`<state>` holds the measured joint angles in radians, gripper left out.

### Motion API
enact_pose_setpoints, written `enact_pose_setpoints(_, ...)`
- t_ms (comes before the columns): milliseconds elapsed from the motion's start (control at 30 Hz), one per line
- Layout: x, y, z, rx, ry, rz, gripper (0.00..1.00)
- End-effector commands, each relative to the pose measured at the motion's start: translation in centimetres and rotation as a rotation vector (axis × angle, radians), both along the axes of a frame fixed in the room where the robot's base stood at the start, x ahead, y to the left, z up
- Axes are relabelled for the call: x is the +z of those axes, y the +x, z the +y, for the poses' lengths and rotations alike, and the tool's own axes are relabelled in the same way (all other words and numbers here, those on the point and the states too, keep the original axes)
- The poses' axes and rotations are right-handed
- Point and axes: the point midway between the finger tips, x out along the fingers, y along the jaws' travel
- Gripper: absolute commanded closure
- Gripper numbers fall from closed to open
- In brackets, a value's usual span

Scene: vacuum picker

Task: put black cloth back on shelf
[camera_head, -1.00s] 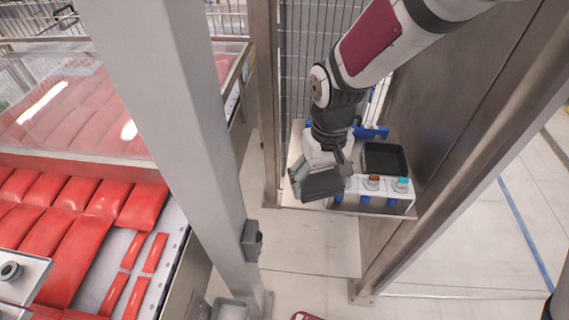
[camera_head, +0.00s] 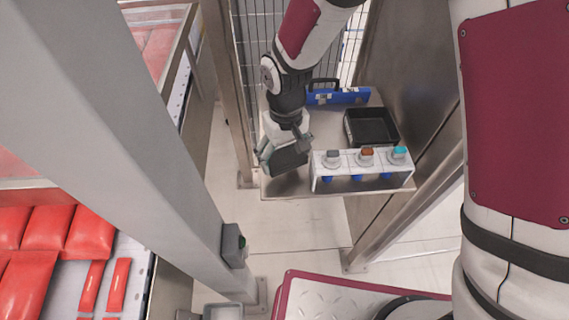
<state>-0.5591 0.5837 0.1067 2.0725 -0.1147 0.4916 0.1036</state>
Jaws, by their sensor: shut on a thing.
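My gripper (camera_head: 272,152) is at the left front part of the shelf (camera_head: 300,183). It is shut on a dark grey-black folded cloth (camera_head: 288,159), which hangs at the fingers beside the white bottle rack. Most of the fingers are hidden by the cloth and the wrist. I cannot tell whether the cloth touches the shelf surface.
A white rack (camera_head: 362,170) with grey, brown and teal capped bottles stands at the shelf's front right. A black tray (camera_head: 371,127) sits behind it, and a blue box (camera_head: 338,96) at the back. A grey post (camera_head: 165,130) rises at left, with red packs (camera_head: 40,230) beyond.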

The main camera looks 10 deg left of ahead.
Motion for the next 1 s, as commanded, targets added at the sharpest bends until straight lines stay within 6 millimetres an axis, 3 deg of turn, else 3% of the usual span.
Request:
enact_pose_setpoints(333, -4.1, -0.1, 0.0, 0.002, -0.001, 0.002, 0.43)
enact_pose_setpoints(800, -4.8, 0.0, 0.0, 0.001, 0.0, 0.0, 0.43)
enact_pose_setpoints(833, -4.8, 0.0, 0.0, 0.001, 0.0, 0.0, 0.11)
enact_pose_setpoints(900, -4.8, 0.0, 0.0, 0.001, 0.0, 0.0, 0.0)
enact_pose_setpoints(1000, -4.7, 0.0, 0.0, 0.001, 0.0, 0.0, 0.0)
